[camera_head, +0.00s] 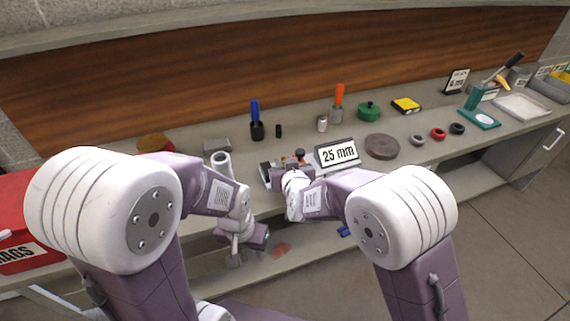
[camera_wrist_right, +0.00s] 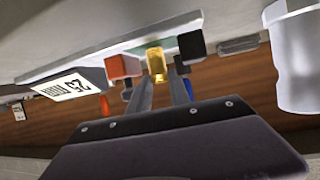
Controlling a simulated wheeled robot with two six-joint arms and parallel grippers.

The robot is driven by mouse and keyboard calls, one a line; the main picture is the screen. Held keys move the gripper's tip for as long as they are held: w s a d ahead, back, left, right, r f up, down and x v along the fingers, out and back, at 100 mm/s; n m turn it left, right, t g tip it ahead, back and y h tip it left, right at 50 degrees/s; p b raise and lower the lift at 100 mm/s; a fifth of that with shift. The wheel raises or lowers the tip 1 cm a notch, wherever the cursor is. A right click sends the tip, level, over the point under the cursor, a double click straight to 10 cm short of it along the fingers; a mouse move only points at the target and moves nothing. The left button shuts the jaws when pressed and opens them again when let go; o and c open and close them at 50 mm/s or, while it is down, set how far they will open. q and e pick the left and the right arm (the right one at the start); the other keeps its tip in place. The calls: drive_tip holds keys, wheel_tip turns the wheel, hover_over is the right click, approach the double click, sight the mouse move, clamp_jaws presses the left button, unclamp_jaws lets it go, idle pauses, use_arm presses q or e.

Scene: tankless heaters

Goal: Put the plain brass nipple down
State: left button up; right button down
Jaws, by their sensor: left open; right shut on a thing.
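The plain brass nipple (camera_wrist_right: 155,60) is between the fingertips of my right gripper (camera_wrist_right: 158,75) in the right wrist view. It is right at the pale tray (camera_wrist_right: 60,68); I cannot tell whether it touches it. In the head view my right gripper (camera_head: 288,166) is over the tray (camera_head: 268,178), left of the "25 mm" sign (camera_head: 338,153), and the nipple cannot be made out. My left gripper (camera_head: 247,248) is open and low, in front of the bench edge, with nothing seen in it.
An orange-red block (camera_wrist_right: 122,67) and a black block (camera_wrist_right: 190,45) stand close on either side of the nipple. A grey block (camera_head: 217,145) is left of the tray. A brown disc (camera_head: 382,147) lies right of the sign. Screwdrivers stand behind.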

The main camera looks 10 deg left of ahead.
drive_tip(key=shift+s+f, duration=0.1)
drive_tip(key=c, duration=1.5)
unclamp_jaws()
drive_tip(key=shift+r, duration=0.35)
drive_tip(key=v, duration=0.6)
drive_tip(key=p+v, duration=0.1)
drive_tip(key=v, duration=0.5)
drive_tip(key=shift+f, duration=0.25)
